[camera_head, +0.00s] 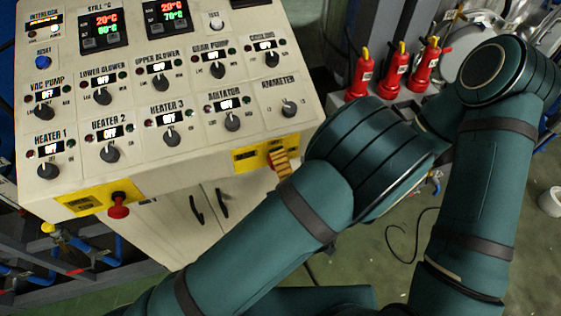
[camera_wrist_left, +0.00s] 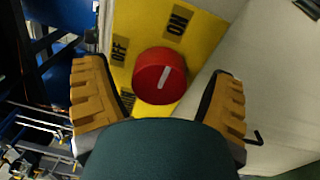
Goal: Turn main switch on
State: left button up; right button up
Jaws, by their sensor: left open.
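The main switch is a round red knob (camera_wrist_left: 160,76) with a white mark on a yellow plate (camera_wrist_left: 148,28), in the left wrist view. The mark slants from lower left to upper right. An OFF label (camera_wrist_left: 120,48) is at its upper left and an ON label (camera_wrist_left: 179,18) above it. I cannot tell which position is set. My left gripper (camera_head: 279,163) is open at the right yellow plate (camera_head: 250,157) on the panel's front. In the wrist view its orange fingers stand either side of the knob, apart from it. My right gripper is not in view.
The control panel (camera_head: 190,145) carries several knobs and displays reading OFF. A red push button (camera_head: 118,207) sticks out at its left front. A cabinet (camera_head: 160,235) is below. Red bottles (camera_head: 395,75) stand at the upper right. A black cable (camera_head: 405,240) lies on the green floor.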

pick_arm(q)
jog(key=r, duration=0.9)
jog(key=shift+s+r, duration=0.2)
jog(key=shift+s, duration=0.05)
jog(key=shift+w+a+r, duration=0.1)
jog(key=shift+w+r, duration=0.2)
jog(key=shift+r, duration=0.1)
jog(key=shift+w, duration=0.1)
jog(key=shift+f, duration=0.1)
